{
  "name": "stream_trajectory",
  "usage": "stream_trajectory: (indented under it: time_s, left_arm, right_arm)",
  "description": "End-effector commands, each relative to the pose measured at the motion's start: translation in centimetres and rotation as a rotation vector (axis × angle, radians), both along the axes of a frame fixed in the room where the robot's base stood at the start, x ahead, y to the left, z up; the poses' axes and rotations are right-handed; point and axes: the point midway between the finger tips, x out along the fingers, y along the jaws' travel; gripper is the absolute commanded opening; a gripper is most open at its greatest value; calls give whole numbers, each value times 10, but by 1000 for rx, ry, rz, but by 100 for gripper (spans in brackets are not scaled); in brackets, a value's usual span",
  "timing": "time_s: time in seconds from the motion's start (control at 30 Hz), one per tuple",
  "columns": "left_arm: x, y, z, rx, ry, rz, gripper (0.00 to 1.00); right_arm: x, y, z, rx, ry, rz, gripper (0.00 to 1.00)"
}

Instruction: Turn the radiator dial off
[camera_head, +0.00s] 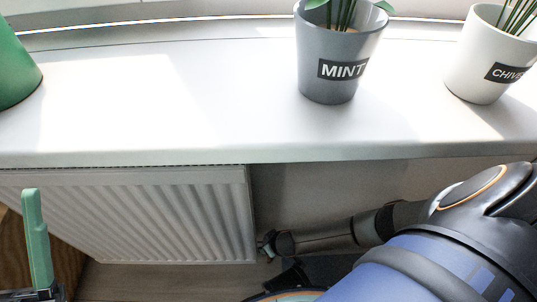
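The white ribbed radiator (150,215) hangs under the windowsill at the left. I cannot make out its dial; the area at its lower right corner is partly covered by my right arm. My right arm reaches in from the right, and its gripper (266,244) is at the radiator's lower right edge. Its fingers are small and mostly hidden, so contact and opening cannot be told. My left gripper (36,240) is at the lower left, in front of the radiator's left part, with one green finger pointing up. Nothing shows held by it.
The white windowsill (220,110) overhangs the radiator. On it stand a grey MINT pot (335,60), a white CHIVE pot (485,60) and a green object (12,70) at the left edge. A brown wooden surface (65,265) shows at the lower left. Bare wall lies right of the radiator.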

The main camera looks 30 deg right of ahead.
Motion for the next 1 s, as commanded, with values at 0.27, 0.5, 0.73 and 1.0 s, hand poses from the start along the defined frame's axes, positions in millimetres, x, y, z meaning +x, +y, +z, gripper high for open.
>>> stream_trajectory:
  time_s: [0.27, 0.5, 0.73, 1.0]
  left_arm:
    - [1, -1, -12, -5, 10, -7, 50]
    - [1, -1, -11, -3, 10, -8, 50]
    - [0, -1, -11, -1, 10, -10, 50]
    - [0, -2, -11, -1, 9, -10, 50]
  right_arm:
    - [0, 3, -10, 1, -1, -2, 64]
    - [-1, 3, -10, 0, 0, -2, 62]
    - [-1, 3, -10, 0, 0, -2, 36]
    - [-1, 3, -10, 0, 0, -2, 6]
